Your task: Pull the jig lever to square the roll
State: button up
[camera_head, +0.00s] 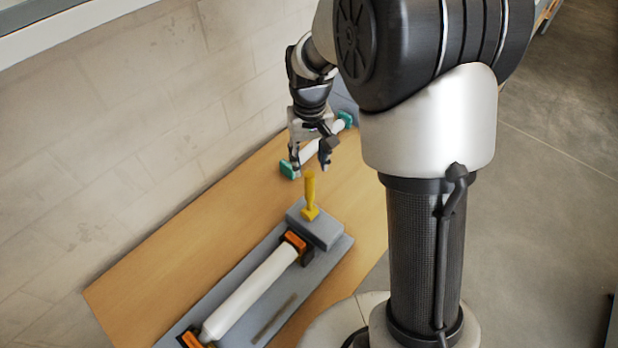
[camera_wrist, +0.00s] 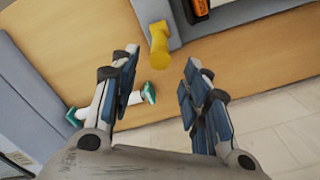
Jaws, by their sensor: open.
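The yellow jig lever (camera_head: 310,190) stands upright on a grey block (camera_head: 322,226) at the far end of the jig. The white roll (camera_head: 250,288) lies along the grey jig base, with orange-and-black holders at its ends. My gripper (camera_head: 310,168) is open and empty, above and apart from the lever's top. In the wrist view the yellow lever (camera_wrist: 158,42) shows beyond the gap between my open fingers (camera_wrist: 160,75), near the upper middle. An orange holder (camera_wrist: 201,8) shows at the top edge there.
A second white roll with green ends (camera_head: 345,120) lies on the wooden table (camera_head: 190,250) behind my gripper; it also shows in the wrist view (camera_wrist: 148,93). A pale tiled wall (camera_head: 110,130) runs along the left. The wood left of the jig is clear.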

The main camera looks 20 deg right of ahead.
aim_at(309, 180)
notch_tip(309, 180, down, 8)
jog(key=shift+f, duration=0.15)
dwell(0.3)
grip_shut()
dwell(0.4)
